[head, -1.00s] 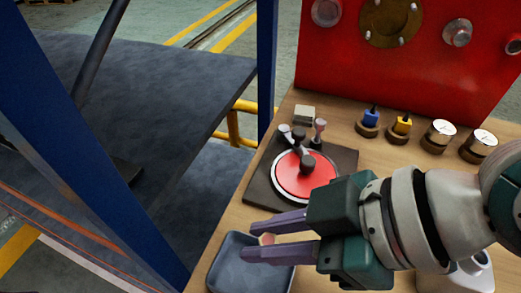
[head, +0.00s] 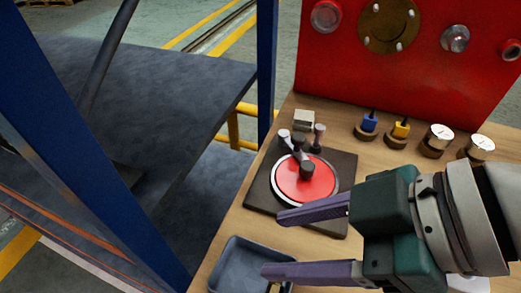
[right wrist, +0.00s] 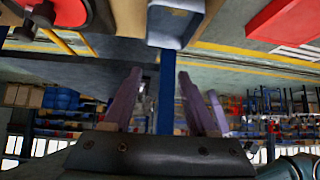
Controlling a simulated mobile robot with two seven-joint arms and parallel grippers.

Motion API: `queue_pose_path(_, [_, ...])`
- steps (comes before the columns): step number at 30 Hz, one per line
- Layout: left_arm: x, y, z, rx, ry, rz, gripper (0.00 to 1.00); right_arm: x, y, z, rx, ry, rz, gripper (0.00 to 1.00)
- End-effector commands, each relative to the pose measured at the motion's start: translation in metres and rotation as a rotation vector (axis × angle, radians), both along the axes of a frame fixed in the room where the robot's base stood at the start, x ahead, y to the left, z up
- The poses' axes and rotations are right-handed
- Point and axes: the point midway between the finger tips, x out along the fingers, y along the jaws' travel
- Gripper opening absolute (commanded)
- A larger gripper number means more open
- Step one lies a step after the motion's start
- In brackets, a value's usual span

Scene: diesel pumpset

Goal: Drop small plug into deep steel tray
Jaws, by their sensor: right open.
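My right gripper (head: 271,243) is open, with its two purple fingers spread wide over the right side of the deep steel tray (head: 222,268). The tray is a blue-grey open box at the bottom of the head view, and its front edge is cut off. The gap between the fingers is empty. A small brownish bit shows under the lower finger by the tray; I cannot tell whether it is the small plug. The right wrist view shows the open fingers (right wrist: 160,85) and part of the tray (right wrist: 178,25). My left gripper is not in view.
A red disc (head: 318,183) with knobs sits on a dark plate behind the upper finger. A small pale block (head: 304,120), blue (head: 369,123) and yellow (head: 401,130) plugs and two round gauges stand further back. A red panel (head: 400,60) closes the rear.

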Motion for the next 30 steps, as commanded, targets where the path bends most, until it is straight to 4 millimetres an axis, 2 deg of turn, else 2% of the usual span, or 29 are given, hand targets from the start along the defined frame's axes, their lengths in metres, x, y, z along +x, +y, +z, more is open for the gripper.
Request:
queue_pose_path(1, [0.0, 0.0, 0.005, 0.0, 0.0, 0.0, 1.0, -0.002, -0.008, 0.01, -0.002, -0.001, 0.0, 0.58])
queue_pose_path(6, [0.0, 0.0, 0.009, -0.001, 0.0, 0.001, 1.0, -0.008, -0.03, 0.031, -0.002, -0.001, 0.001, 0.58])
queue_pose_path(12, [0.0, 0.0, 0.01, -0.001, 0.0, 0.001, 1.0, -0.011, -0.042, 0.043, -0.002, 0.0, 0.001, 0.58])
queue_pose_path(26, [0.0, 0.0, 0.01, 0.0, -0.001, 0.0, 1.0, -0.011, -0.04, 0.047, 0.014, -0.006, 0.003, 0.58])
queue_pose_path(29, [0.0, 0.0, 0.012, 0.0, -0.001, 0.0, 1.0, -0.009, -0.024, 0.064, 0.106, -0.057, 0.016, 0.58])
queue_pose_path(30, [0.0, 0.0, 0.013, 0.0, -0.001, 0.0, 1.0, -0.006, -0.014, 0.079, 0.176, -0.099, 0.018, 0.58])
